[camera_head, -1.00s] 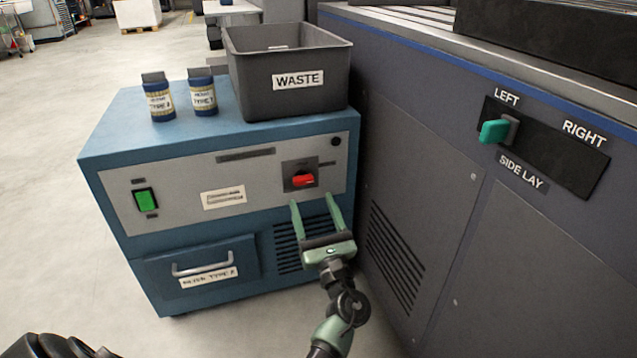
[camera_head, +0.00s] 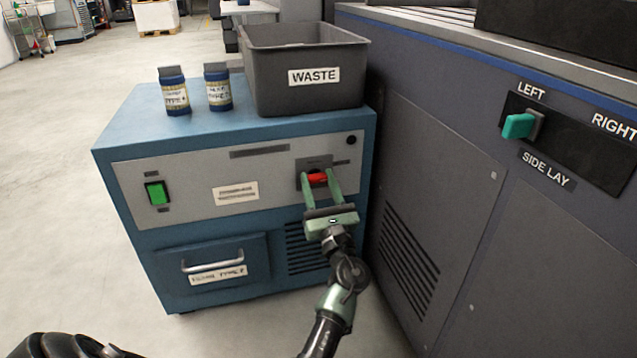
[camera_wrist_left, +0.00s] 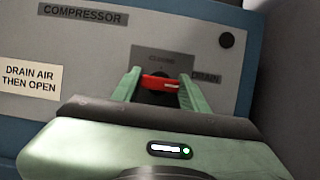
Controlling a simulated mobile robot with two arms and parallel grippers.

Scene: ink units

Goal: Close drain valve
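The drain valve has a short red handle (camera_head: 317,179) on a dark plate on the compressor's front panel; it also shows in the left wrist view (camera_wrist_left: 160,83). The handle lies about level. In the wrist view the plate reads "CLOSED" above the handle and "DRAIN" to its right. My left gripper (camera_head: 320,180) is at the valve, its green fingers spread to the left and right of the handle. In the wrist view the left gripper (camera_wrist_left: 160,86) has the handle between its fingertips; whether they touch it is unclear. My right gripper is out of view.
The blue compressor (camera_head: 120,225) carries a grey WASTE bin (camera_head: 268,92) and two labelled jars (camera_head: 174,92) (camera_head: 217,88). A green switch (camera_head: 157,193) and a drawer (camera_head: 212,263) are on its front. A large dark machine (camera_head: 440,160) with a teal SIDE LAY lever (camera_head: 518,126) stands close on the right.

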